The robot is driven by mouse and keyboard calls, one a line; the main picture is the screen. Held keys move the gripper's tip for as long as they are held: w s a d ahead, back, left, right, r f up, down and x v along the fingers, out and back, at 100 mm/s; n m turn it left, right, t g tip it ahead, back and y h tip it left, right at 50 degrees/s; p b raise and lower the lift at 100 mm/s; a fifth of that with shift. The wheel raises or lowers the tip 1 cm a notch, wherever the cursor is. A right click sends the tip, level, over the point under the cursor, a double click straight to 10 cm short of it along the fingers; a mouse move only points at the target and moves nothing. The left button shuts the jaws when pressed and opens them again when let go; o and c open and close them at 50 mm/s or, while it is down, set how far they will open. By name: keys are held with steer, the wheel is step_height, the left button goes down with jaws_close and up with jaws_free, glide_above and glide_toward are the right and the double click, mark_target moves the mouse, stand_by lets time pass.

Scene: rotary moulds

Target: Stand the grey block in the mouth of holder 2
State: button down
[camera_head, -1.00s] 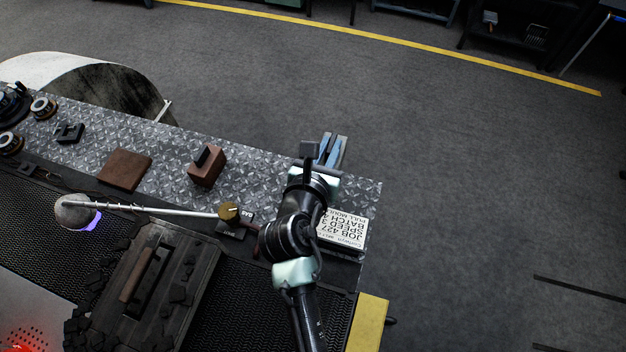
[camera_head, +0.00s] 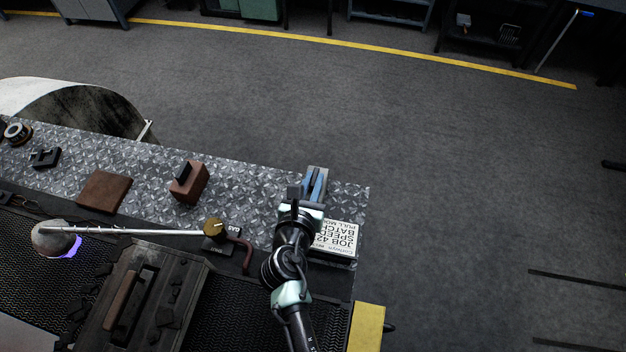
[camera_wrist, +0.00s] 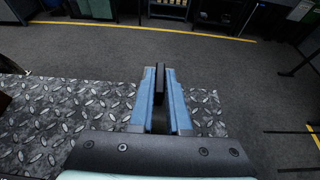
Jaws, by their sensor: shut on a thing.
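My gripper (camera_head: 316,184), with blue fingers, is over the right end of the metal-plate bench top. In the wrist view my gripper (camera_wrist: 160,95) is shut on a dark, narrow block (camera_wrist: 161,80), which looks like the grey block, upright between the fingers. Its lower part is hidden. A brown box-shaped holder (camera_head: 193,187) stands on the plate to the left of my gripper, with a dark upright piece (camera_head: 183,172) at its top. No number is readable on it, so I cannot tell whether it is holder 2.
A flat brown plate (camera_head: 104,192), a small black fixture (camera_head: 45,157) and a round part (camera_head: 17,132) lie further left. A white label box (camera_head: 337,238) is beside my arm. A metal rod (camera_head: 140,231) runs to a brass knob (camera_head: 214,229). Bare plate lies between holder and gripper.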

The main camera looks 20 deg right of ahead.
steer(key=shift+w+r, duration=0.1)
steer(key=c, duration=1.2)
jaws_free()
steer(key=shift+f, duration=0.2)
steer(key=shift+c, duration=0.2)
steer(key=o, duration=0.4)
steer(key=shift+c, duration=0.2)
